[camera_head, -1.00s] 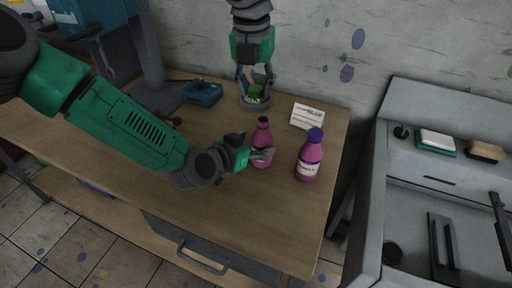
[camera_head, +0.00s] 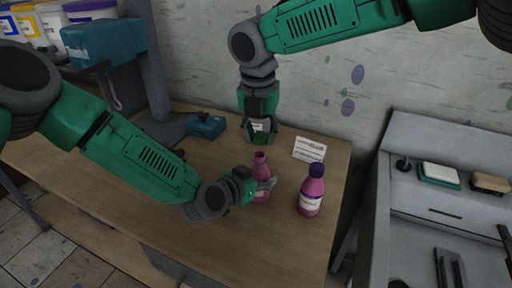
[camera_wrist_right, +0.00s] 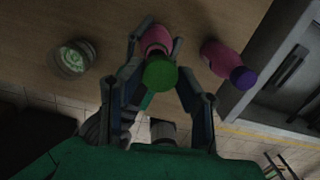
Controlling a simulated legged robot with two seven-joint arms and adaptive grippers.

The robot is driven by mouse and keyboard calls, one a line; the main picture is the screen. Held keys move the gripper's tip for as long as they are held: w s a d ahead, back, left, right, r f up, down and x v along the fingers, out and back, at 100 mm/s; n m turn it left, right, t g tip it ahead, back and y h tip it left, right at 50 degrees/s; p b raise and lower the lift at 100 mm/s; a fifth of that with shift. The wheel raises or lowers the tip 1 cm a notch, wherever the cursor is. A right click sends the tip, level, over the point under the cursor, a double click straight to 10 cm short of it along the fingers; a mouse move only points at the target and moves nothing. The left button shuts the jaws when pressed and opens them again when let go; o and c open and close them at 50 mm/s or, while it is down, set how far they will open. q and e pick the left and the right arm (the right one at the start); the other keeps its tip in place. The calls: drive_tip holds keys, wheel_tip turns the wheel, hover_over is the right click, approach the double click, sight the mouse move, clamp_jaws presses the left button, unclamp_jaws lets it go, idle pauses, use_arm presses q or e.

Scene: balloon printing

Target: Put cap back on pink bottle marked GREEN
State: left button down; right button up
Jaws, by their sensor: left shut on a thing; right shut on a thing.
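The open pink bottle (camera_head: 261,168) stands on the table, its neck bare. My left gripper (camera_head: 264,187) is shut around its body from the left. My right gripper (camera_head: 260,137) points down, behind and above that bottle, shut on a green cap (camera_head: 261,141). In the right wrist view the green cap (camera_wrist_right: 160,73) sits between the fingertips and overlaps the top of the pink bottle (camera_wrist_right: 156,40). In the head view a gap shows between cap and neck. The bottle's marking is hidden by the left gripper.
A second pink bottle (camera_head: 311,192) with a purple cap stands to the right. A white card (camera_head: 308,150) stands behind it. A round dish (camera_wrist_right: 73,58) shows left in the wrist view. A blue device (camera_head: 205,126) is at the back. A grey workstation (camera_head: 440,205) is at right.

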sight(263, 155)
drive_tip(key=shift+d+f, duration=0.7)
drive_tip(key=shift+f, duration=0.25)
drive_tip(key=shift+d, duration=0.2)
drive_tip(key=shift+s+a+f, duration=0.1)
drive_tip(key=shift+a, duration=0.9)
drive_tip(key=shift+d+f, duration=0.7)
drive_tip(key=shift+f, duration=0.15)
drive_tip(key=shift+a, duration=0.4)
drive_tip(key=shift+d+f, duration=0.15)
drive_tip(key=shift+f, duration=0.45)
